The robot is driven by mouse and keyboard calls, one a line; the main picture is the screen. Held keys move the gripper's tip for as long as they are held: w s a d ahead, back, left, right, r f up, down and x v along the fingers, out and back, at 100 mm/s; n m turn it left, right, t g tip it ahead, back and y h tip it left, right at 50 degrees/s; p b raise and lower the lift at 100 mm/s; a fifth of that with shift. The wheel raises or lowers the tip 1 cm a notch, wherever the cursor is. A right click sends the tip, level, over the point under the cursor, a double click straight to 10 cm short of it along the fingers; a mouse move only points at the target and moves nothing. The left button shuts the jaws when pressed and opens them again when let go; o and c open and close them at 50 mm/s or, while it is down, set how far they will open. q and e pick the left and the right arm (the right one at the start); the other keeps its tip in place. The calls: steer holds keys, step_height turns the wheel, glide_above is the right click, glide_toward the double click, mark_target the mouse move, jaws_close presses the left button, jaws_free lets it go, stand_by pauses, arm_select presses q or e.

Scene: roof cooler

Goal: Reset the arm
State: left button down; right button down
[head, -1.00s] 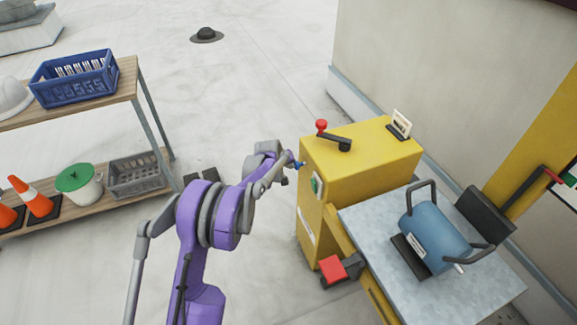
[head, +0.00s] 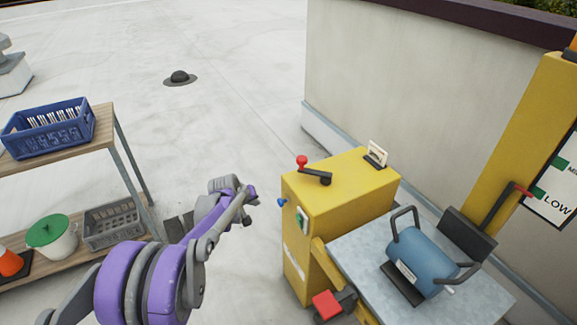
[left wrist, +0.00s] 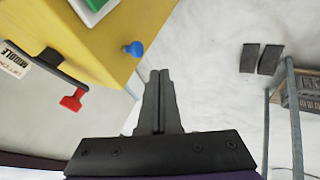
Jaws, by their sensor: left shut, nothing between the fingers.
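My left arm is purple and grey and comes in from the lower left of the head view. Its gripper (head: 251,191) is in the air left of the yellow cabinet, apart from it. In the left wrist view the two dark fingers (left wrist: 160,75) are shut together with nothing between them. A blue knob (head: 282,202) sticks out from the cabinet's side. The same knob shows in the left wrist view (left wrist: 135,49), just left of the fingertips and not held. My right gripper is not in view.
The yellow cabinet (head: 345,190) carries a red-knobbed lever (head: 315,173) on top. A grey table (head: 465,298) with a blue cylinder (head: 425,255) adjoins it. A shelf with a blue crate (head: 48,128) stands left. Open pale floor lies behind.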

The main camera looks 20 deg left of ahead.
arm_select(q)
steer(key=s+d+r+m+p, duration=0.25)
steer(key=s+d+r, duration=0.25)
steer(key=s, duration=0.3)
steer(key=s+d+r+m+g+p, duration=0.1)
steer(key=s+d+r+m+p, duration=0.15)
steer(key=s+d+r, duration=0.45)
steer(key=s+d+r+m+p, duration=0.1)
steer(key=s+d+r+p, duration=0.25)
steer(key=s, duration=0.65)
steer(key=s+d+m+p, duration=0.2)
steer(key=s, duration=0.7)
steer(key=shift+s+d+f+m+g, duration=0.2)
steer(key=shift+f+m+g, duration=0.1)
steer(key=shift+f+g, duration=0.1)
stand_by(0.8)
